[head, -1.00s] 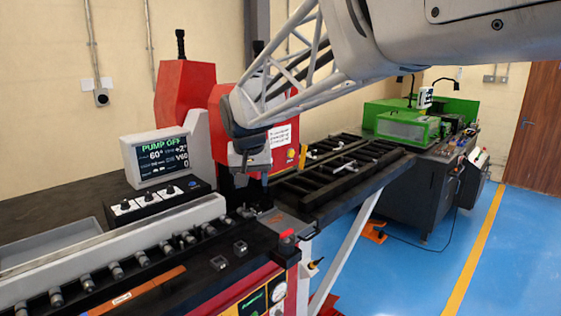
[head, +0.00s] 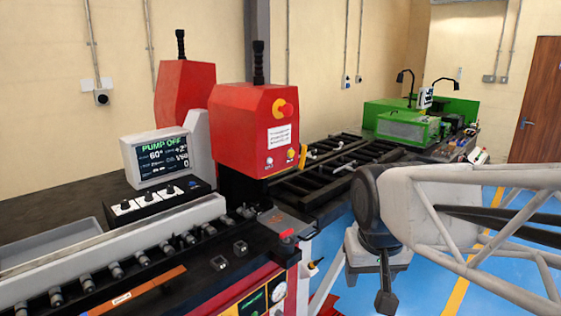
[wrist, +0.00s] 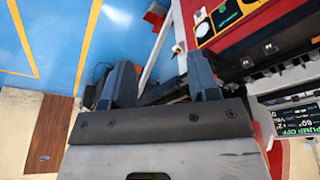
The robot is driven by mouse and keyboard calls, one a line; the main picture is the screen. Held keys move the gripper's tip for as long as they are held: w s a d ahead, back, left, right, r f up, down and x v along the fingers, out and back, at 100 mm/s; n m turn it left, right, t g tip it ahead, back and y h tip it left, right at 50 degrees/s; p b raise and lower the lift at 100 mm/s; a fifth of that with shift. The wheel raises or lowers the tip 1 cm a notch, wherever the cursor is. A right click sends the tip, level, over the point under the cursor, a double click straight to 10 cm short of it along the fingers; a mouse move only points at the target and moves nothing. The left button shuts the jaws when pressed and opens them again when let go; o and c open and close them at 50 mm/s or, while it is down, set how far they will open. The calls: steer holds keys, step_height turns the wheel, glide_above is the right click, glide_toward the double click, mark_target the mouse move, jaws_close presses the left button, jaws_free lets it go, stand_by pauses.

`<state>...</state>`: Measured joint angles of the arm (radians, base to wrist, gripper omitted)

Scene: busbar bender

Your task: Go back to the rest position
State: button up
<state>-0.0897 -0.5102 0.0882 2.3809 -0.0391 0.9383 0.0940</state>
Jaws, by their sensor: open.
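My gripper (head: 386,290) hangs at the right of the head view, over the blue floor, in front of and to the right of the bending machine. In the wrist view its two dark fingers (wrist: 160,85) stand apart with nothing between them. The red bender head (head: 240,130) stands clear of my arm, with a red knob on a yellow base on its face. The screen (head: 157,157) beside it reads PUMP OFF and 60°.
A roller bed (head: 110,270) runs along the front left. A black rack table (head: 325,170) leads back to a green machine (head: 405,122). The blue floor (wrist: 60,45) with yellow lines is open at the right. A brown door (head: 537,100) is at the far right.

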steer(key=s+d+f, duration=0.3)
steer(key=s+f, duration=0.1)
steer(key=s, duration=0.4)
steer(key=shift+s+d+f, duration=0.15)
steer(key=shift+s+f, duration=0.05)
steer(key=shift+f, duration=0.05)
steer(key=shift+c, duration=0.5)
stand_by(1.1)
